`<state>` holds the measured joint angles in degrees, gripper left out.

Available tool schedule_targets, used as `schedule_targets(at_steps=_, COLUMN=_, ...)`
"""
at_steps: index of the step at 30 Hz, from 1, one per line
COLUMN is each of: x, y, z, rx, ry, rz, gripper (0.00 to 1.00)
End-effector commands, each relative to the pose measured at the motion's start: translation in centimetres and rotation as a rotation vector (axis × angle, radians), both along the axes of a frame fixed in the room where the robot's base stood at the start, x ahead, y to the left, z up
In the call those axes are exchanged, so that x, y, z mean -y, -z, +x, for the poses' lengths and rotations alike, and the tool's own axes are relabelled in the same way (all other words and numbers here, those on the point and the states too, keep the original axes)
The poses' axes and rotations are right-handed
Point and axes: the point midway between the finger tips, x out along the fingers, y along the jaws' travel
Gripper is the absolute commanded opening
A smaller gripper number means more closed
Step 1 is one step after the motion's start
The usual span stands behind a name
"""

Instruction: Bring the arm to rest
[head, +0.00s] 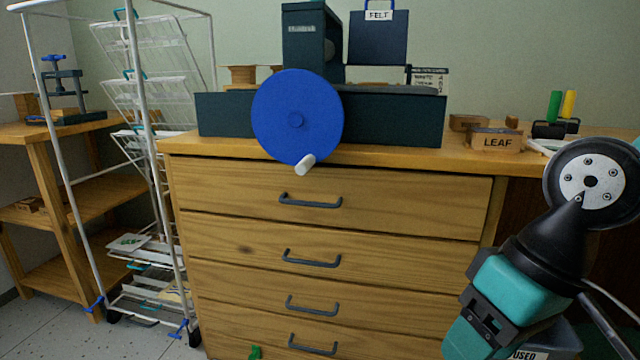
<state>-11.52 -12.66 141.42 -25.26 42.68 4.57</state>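My arm shows at the right edge in the head view, with a round black joint with a silver bolted face, a black tapering link and teal parts below. It stands in front of the right end of the wooden cabinet (335,225). The fingers of my gripper do not show. No held object can be seen.
A dark press with a blue wheel (285,98) and white handle (306,165) stands on the cabinet, its wheel overhanging the front. A LEAF box (497,141) sits right of it. A white wire rack (148,120) and a wooden shelf table (45,135) stand left.

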Motion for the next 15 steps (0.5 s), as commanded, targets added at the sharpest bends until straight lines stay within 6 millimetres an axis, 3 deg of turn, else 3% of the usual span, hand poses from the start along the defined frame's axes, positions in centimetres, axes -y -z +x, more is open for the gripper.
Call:
schedule_targets(at_steps=3, x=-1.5, y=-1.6, z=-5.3, rx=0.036, ry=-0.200, rz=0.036, gripper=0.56)
schedule_targets(at_steps=11, x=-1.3, y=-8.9, z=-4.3, rx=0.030, ry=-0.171, rz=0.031, gripper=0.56)
schedule_targets(at_steps=15, x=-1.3, y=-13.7, z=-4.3, rx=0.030, ry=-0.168, rz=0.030, gripper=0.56)
